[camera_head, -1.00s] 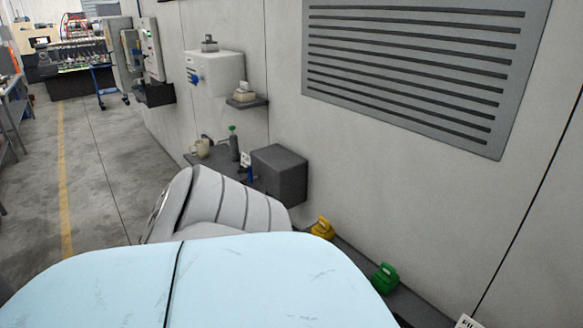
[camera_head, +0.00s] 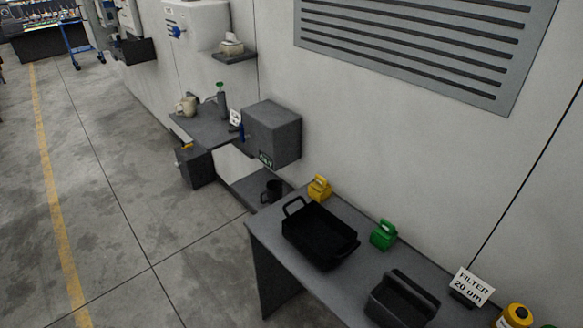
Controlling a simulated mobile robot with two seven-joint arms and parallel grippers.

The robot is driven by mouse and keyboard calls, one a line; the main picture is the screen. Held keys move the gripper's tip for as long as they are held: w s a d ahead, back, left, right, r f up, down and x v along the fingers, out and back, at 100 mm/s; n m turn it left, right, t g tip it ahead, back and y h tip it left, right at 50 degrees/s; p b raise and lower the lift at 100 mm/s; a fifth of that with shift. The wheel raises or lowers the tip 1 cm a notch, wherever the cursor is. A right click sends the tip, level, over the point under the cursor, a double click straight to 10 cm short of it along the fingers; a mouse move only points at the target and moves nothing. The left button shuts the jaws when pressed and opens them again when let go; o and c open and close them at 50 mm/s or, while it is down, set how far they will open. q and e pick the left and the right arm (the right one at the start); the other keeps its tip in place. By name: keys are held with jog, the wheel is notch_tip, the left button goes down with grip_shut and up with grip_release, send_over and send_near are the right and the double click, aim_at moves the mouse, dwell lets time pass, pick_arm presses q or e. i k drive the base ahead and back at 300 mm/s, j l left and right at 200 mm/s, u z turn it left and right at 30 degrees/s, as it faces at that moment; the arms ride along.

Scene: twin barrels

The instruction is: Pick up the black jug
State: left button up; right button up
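A small black jug (camera_head: 271,191) with a handle stands on a low dark shelf, beyond the left end of the near grey bench. It is small and dark in the head view, so its details are hard to tell. Neither of my grippers is in the head view.
A grey wall box (camera_head: 272,134) hangs above the low shelf. The floor (camera_head: 165,215) at left is clear.

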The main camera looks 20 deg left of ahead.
aim_at(274, 191)
jog(key=u, duration=0.9)
jog(key=i+j+z, duration=0.1)
jog(key=z, duration=0.35)
jog(key=i+j+z, duration=0.15)
jog(key=j, duration=0.15)
jog(key=i+j+z, duration=0.2)
jog(key=j, duration=0.15)
jog(key=j+z, duration=0.15)
jog(key=j, duration=0.2)
jog(key=i+j, duration=0.15)
jog(key=j, duration=0.25)
jog(key=i+j+z, duration=0.1)
jog(key=j, duration=0.3)
jog(key=i+j, duration=0.1)
jog(key=j, duration=0.35)
jog(key=i+j+z, duration=0.15)
jog(key=j, duration=0.25)
jog(key=i+j, duration=0.1)
jog(key=j, duration=0.35)
jog(key=i+j, duration=0.1)
jog(key=j, duration=0.4)
jog(key=i+j, duration=0.1)
jog(key=j, duration=0.4)
jog(key=i+j, duration=0.1)
jog(key=j, duration=0.4)
jog(key=i+j, duration=0.1)
jog(key=j, duration=0.35)
jog(key=z, duration=0.05)
